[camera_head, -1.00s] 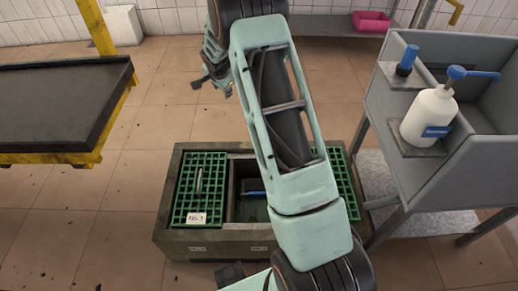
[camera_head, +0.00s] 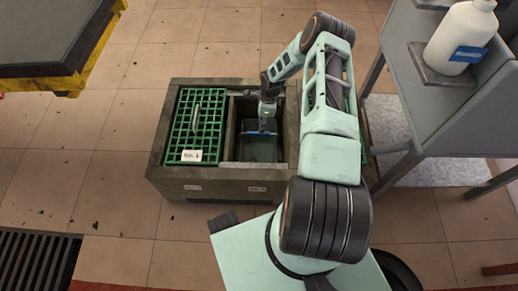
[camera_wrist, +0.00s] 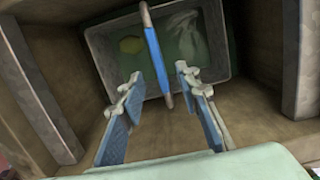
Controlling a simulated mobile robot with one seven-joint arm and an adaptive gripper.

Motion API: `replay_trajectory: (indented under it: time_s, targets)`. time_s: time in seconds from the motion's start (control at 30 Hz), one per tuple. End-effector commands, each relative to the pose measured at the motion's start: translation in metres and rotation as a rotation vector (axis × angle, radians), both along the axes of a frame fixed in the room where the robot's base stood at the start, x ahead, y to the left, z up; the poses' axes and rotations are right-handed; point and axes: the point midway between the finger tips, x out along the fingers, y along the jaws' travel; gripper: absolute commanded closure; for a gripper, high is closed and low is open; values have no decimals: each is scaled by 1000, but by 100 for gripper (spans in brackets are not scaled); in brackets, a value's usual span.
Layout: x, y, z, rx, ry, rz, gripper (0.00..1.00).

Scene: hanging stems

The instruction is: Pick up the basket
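The basket (camera_wrist: 103,62) is a grey, open-topped bin with a blue handle bar (camera_wrist: 154,48), seen in the wrist view. It sits low inside a brown compartment. A yellow item and a pale translucent item lie in it. My gripper (camera_wrist: 158,76) is open, with one finger on each side of the handle bar; I cannot tell whether they touch it. In the head view my gripper (camera_head: 267,112) reaches down into the middle opening of the box, and the blue handle (camera_head: 258,133) shows just below it. My gripper and arm hide part of the basket.
The brown box (camera_head: 222,190) has a green grid lid (camera_head: 198,125) labelled No. 1 to the left of the opening. Compartment walls stand close around the gripper. A grey stand with a white bottle (camera_head: 460,38) is at the right, a black-topped table (camera_head: 45,35) at the left.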

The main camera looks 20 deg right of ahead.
Motion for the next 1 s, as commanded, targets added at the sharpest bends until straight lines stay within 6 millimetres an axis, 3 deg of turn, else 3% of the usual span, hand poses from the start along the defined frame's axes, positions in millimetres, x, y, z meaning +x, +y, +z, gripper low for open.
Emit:
replay_trajectory:
  time_s: [0.53,0.87,1.0]
  targets:
    - [3,13,-65,0,-1,0,70]
    - [4,14,-68,-1,-1,1,71]
    - [4,14,-68,-1,-1,2,86]
